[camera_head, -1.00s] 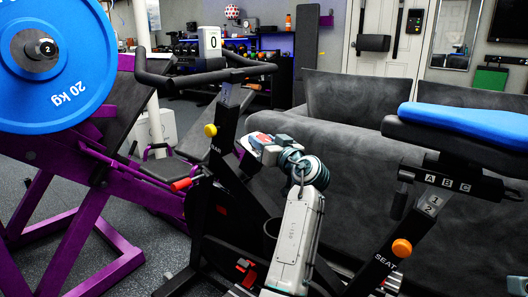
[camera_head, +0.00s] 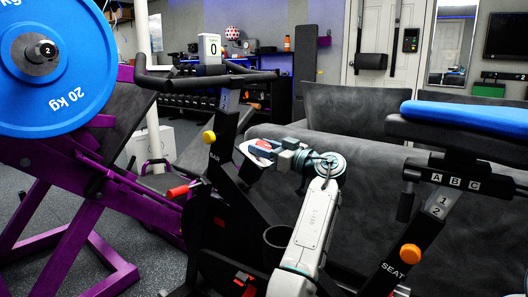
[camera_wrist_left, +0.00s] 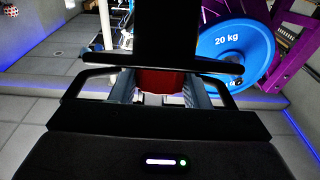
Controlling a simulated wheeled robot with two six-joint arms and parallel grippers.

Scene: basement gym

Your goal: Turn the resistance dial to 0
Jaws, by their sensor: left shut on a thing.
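The exercise bike has a black frame (camera_head: 232,190). A red knob (camera_head: 264,145), which looks like the resistance dial, sits by a white plate (camera_head: 248,151) beside that frame. My left gripper (camera_head: 270,152) comes from the lower right and is closed around the red knob. In the left wrist view, the red knob (camera_wrist_left: 155,82) sits between the two fingers of my left gripper (camera_wrist_left: 156,92), partly hidden by a black bar in front. The knob's marking is too small to read. My right gripper is out of view.
The bike's handlebar (camera_head: 200,80) rises at the upper left and its blue-topped seat (camera_head: 470,115) is at the right. A red-tipped lever (camera_head: 178,191) sticks out left. A blue 20 kg plate (camera_head: 45,65) on a purple machine stands left; a grey sofa (camera_head: 375,140) fills the back.

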